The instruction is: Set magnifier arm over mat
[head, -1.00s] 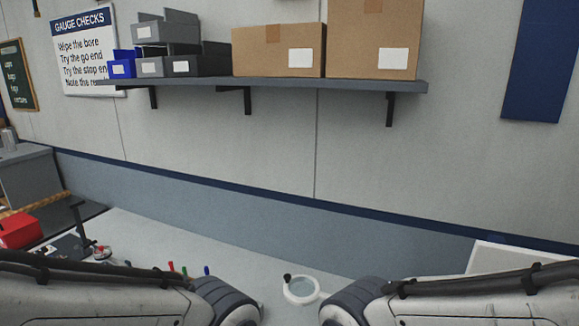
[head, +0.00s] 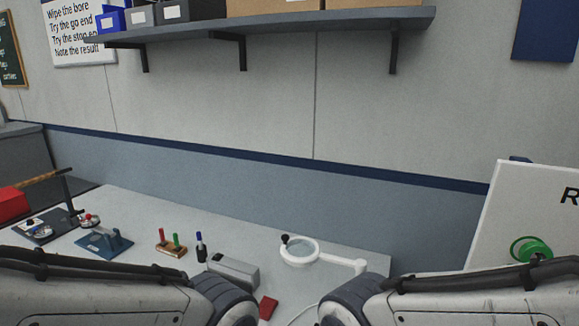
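The magnifier is a white ring lens (head: 299,251) with a dark knob on its left rim. Its white arm (head: 345,264) runs right from the ring at the back of the light grey bench. The mat cannot be made out; my arms hide the front of the bench. A dark blue plate (head: 104,243) with a raised block lies at left, and I cannot tell whether it is a mat. My two arms come in from the lower left and lower right, and neither gripper shows.
On the bench (head: 142,208) stand a wooden block with red and green pins (head: 171,244), blue markers (head: 200,246), a grey box (head: 234,270) and a red item (head: 268,306). A dial stand (head: 70,200) is at left. A white board (head: 520,215) stands right. A shelf (head: 270,27) hangs above.

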